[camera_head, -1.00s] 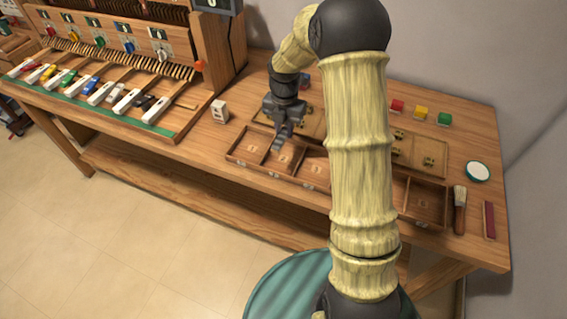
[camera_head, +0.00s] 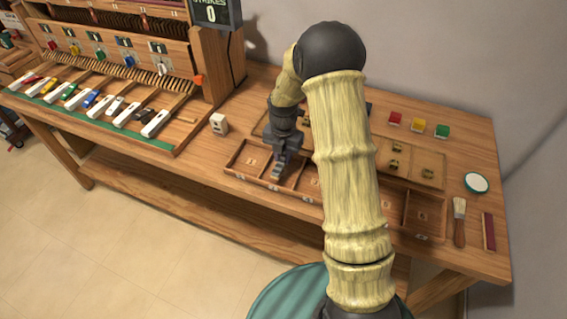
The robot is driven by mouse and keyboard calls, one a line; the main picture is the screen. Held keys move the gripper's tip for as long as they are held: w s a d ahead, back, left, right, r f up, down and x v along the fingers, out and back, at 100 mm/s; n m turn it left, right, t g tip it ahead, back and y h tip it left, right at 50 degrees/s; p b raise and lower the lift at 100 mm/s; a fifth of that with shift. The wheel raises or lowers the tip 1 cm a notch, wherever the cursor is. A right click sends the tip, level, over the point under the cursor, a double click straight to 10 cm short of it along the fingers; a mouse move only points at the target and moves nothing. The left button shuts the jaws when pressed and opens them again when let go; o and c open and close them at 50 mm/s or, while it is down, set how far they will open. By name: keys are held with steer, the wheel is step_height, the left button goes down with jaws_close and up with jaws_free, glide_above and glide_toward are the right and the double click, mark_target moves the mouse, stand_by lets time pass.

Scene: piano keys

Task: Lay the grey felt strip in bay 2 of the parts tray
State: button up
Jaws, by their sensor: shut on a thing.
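The parts tray (camera_head: 236,174) is a long open wooden box on the bench, split by dividers into a row of bays. My gripper (camera_head: 280,164) is low over the second bay from the left, with its fingers pointing down. It is shut on the grey felt strip (camera_head: 276,171), a small blue-grey piece showing below the fingers. The strip is in or just above that bay; I cannot tell whether it touches the floor. My arm hides the tray's middle bays.
A hinged wooden lid (camera_head: 424,171) lies open behind the tray. A white block (camera_head: 219,124) is left of the tray. A round tin (camera_head: 476,183) and brush (camera_head: 459,222) are at right. The keyboard (camera_head: 108,106) fills the left.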

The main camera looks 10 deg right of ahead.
mark_target(283, 159)
steer(key=shift+s+f, duration=0.15)
steer(key=shift+f, duration=1.7)
steer(key=shift+f, duration=0.15)
steer(key=o, duration=0.9)
steer(key=shift+o, duration=0.2)
